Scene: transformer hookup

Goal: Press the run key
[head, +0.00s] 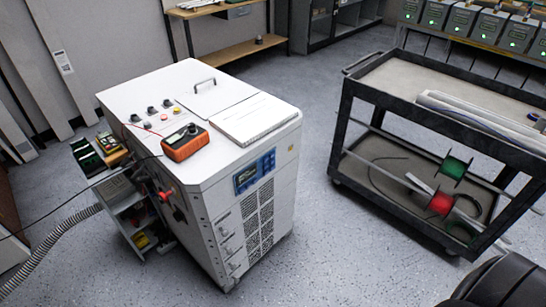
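A white cabinet (205,80) stands in the middle of the head view. A blue control panel (254,171) with a dark screen is on its front face, at the upper part. Its keys are too small to read, so I cannot tell which one is the run key. Several small knobs and buttons, including a yellow button (176,110) and a red button (164,117), sit on the cabinet's top. An orange handheld meter (185,142) lies on the top near the left edge. Neither of my grippers can be made out.
A dark two-shelf cart (345,112) stands to the right, with green and red spools (441,204) on its lower shelf. A small side rack (128,212) stands against the cabinet's left. A corrugated hose (55,253) runs at lower left. Floor between cabinet and cart is clear.

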